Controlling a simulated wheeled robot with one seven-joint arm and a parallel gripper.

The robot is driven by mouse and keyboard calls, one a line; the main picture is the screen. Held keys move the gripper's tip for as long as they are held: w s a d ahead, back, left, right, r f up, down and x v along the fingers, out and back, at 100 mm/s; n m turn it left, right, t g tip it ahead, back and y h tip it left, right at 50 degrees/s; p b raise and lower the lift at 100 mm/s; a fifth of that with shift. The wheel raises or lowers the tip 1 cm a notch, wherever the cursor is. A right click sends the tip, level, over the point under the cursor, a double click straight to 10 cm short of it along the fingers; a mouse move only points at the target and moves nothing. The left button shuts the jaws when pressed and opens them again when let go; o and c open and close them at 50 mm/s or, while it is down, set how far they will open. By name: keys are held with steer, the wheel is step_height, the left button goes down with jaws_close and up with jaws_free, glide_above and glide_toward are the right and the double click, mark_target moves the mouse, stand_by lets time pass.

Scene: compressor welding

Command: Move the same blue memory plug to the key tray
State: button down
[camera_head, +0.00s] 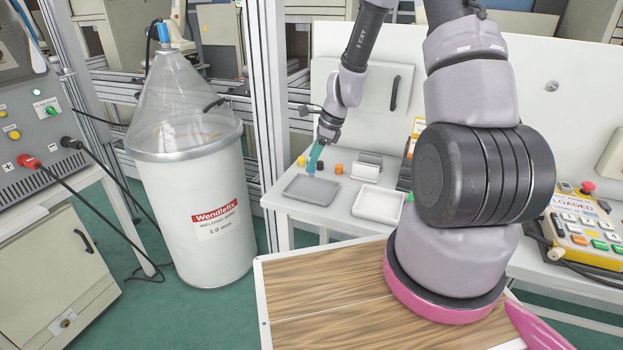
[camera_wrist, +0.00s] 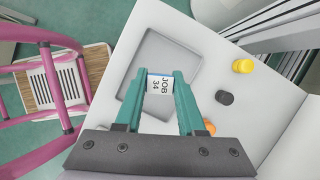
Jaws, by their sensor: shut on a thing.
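My gripper (camera_wrist: 160,87) is shut on the blue memory plug (camera_wrist: 160,84), whose white top label reads JOB 34. In the head view, the teal fingers of my gripper (camera_head: 315,158) point down, with the plug (camera_head: 311,170) showing blue at the tips. The head view shows this tray (camera_head: 312,190) empty, at the left end of the white bench. I cannot tell the plug's height above it. No label naming the key tray is readable.
A yellow plug (camera_wrist: 242,66), a black plug (camera_wrist: 225,97) and a partly hidden orange plug (camera_wrist: 208,127) stand beside the grey tray. A white tray (camera_head: 378,205) lies right of it.

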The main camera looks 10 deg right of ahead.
steer(key=shift+f, duration=2.5)
steer(key=shift+f, duration=0.1)
steer(key=c, duration=0.5)
jaws_free()
steer(key=v, duration=1.2)
step_height(320, 180, up, 19)
steer(key=n+t+h, duration=0.1)
steer(key=n+t, duration=0.2)
steer(key=n, duration=0.5)
glide_above(312, 175)
steer(key=s+d, duration=0.5)
steer(key=s, duration=0.1)
steer(key=s+r+n+t+h, duration=0.1)
steer(key=s+r+n+t, duration=0.2)
steer(key=s+r+n, duration=0.5)
steer(key=s+d+r, duration=0.1)
steer(key=s+r, duration=0.2)
steer(key=s, duration=0.4)
steer(key=shift+s+r+n, duration=0.15)
steer(key=shift+r+n, duration=0.15)
steer(key=shift+n, duration=0.1)
